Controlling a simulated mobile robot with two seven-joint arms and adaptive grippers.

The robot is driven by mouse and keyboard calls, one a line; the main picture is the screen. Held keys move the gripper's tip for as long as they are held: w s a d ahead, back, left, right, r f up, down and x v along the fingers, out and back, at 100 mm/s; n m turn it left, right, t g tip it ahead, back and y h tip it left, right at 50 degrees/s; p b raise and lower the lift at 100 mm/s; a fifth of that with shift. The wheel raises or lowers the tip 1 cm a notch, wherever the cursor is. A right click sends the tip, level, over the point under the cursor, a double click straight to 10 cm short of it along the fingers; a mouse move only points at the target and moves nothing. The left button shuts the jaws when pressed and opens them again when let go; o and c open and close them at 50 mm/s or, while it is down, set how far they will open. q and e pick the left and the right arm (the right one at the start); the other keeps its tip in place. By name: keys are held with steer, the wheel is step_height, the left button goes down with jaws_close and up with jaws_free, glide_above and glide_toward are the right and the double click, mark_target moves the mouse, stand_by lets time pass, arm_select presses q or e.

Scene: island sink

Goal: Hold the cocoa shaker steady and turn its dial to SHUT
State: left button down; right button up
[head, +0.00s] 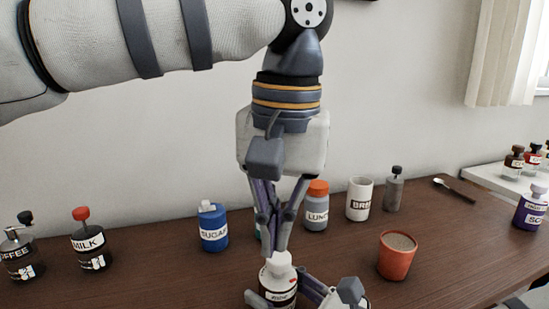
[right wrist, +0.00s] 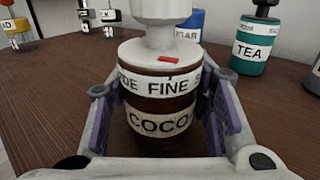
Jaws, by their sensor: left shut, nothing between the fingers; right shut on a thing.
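The cocoa shaker (head: 278,284) stands upright at the table's front, brown with a white top and knob. In the right wrist view the shaker (right wrist: 160,125) shows a COCOA label and an upper band reading FINE in the middle, with part of a word on each side. My left gripper (head: 275,252) points down, shut and empty, at the white knob's top; contact is unclear.
Behind stand a blue sugar bottle (head: 213,228), an orange-capped LUNCH bottle (head: 317,211), a white mug (head: 359,198) and a grey bottle (head: 394,192). An orange cup (head: 396,257) is close at right. Milk (head: 91,246) and coffee (head: 19,259) bottles stand left. A teal TEA jar (right wrist: 252,45) is behind.

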steer(key=o, duration=1.3)
